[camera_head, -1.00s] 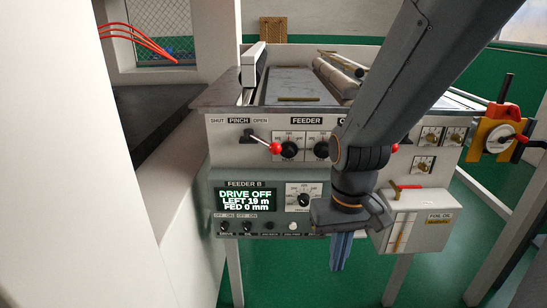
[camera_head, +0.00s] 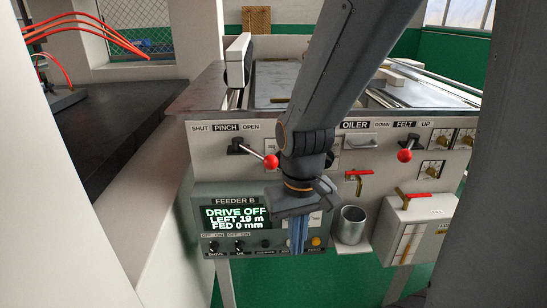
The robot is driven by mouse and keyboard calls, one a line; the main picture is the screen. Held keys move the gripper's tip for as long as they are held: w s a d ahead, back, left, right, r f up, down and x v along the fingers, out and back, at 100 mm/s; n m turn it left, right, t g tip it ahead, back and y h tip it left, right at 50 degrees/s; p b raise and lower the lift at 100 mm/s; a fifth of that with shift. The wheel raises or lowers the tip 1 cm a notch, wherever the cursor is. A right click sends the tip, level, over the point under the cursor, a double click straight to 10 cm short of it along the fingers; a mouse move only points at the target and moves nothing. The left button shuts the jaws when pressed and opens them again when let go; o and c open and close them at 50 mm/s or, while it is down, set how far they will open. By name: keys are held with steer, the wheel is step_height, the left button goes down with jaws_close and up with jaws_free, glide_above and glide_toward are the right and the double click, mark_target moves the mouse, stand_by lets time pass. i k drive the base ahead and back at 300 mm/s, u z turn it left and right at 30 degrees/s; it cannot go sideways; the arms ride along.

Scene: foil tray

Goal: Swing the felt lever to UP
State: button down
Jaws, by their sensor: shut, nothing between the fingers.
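The felt lever (camera_head: 404,156) is on the grey machine front, under the DOWN, FELT and UP labels. Its red ball knob hangs below the pivot and a little to the left, on the DOWN side. My gripper (camera_head: 298,236) points down in front of the Feeder B panel, left of and lower than the felt lever. Its blue fingers are together and empty. They are clear of the lever. My arm hides part of the machine front between the pinch lever and the oiler.
The pinch lever (camera_head: 271,161) with a red knob is left of my arm. A red-handled valve (camera_head: 357,176), a metal cup (camera_head: 351,226) and a white box (camera_head: 418,226) with a red handle lie between my gripper and the right side. A dark counter (camera_head: 100,123) is at left.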

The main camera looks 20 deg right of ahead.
mark_target(405, 156)
steer(key=k, duration=0.5)
steer(key=z, duration=0.75)
steer(key=i, duration=0.45)
steer(key=z, duration=0.3)
steer(key=k, duration=0.9)
steer(key=u, duration=0.7)
steer(key=i, duration=0.3)
steer(key=z, duration=0.75)
